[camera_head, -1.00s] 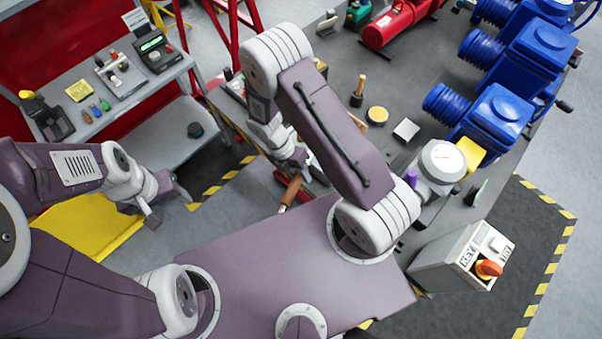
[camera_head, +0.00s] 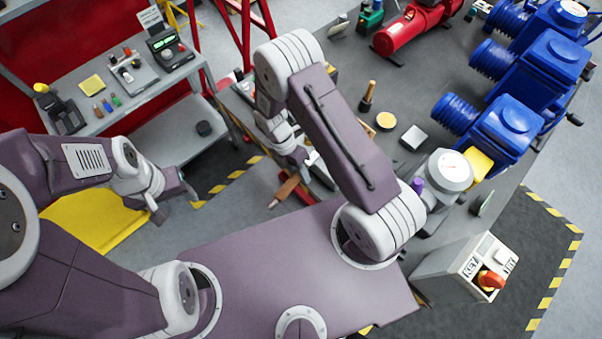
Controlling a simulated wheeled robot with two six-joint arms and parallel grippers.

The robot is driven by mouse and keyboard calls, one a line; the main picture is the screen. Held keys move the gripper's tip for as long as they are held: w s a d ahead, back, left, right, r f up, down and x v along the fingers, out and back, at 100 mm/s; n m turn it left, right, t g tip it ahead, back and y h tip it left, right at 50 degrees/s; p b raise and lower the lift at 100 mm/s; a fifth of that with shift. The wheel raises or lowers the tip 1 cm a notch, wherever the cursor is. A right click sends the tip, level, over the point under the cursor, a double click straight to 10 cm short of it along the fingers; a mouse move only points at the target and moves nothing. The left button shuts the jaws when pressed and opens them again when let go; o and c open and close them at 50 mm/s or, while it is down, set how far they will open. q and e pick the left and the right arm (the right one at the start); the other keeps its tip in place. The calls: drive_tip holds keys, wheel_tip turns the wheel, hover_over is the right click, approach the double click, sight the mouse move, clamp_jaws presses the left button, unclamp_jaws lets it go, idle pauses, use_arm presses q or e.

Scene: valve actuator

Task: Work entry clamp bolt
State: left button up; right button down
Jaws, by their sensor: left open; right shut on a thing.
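My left gripper (camera_head: 168,201) is open and empty, low at the left, over the floor near the yellow panel. My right gripper (camera_head: 302,170) is at the near left edge of the grey workbench, partly hidden by its own arm. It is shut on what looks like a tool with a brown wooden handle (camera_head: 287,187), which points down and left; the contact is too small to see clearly. Blue valve actuators (camera_head: 507,120) with ribbed sides stand along the right of the bench, well apart from both grippers. The entry clamp bolt cannot be made out.
A round gauge (camera_head: 449,170) stands near the closest actuator. A tan disc (camera_head: 386,121), a small grey block (camera_head: 413,137) and a red cylinder (camera_head: 404,33) are on the workbench (camera_head: 350,60). A shelf with devices (camera_head: 95,100) is at left.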

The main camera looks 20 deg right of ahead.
drive_tip(key=shift+w+a+m+y, duration=0.2)
drive_tip(key=shift+w+a+m, duration=0.05)
drive_tip(key=shift+w+m, duration=0.25)
drive_tip(key=shift+w+a+m+y, duration=0.2)
drive_tip(key=shift+w+a+m, duration=0.05)
drive_tip(key=shift+w+m, duration=0.25)
idle(0.3)
drive_tip(key=shift+r, duration=0.15)
wheel_tip(320, 180, up, 5)
drive_tip(key=p, duration=0.3)
drive_tip(key=shift+w+p, duration=0.1)
drive_tip(key=shift+p, duration=0.3)
idle(0.4)
idle(0.5)
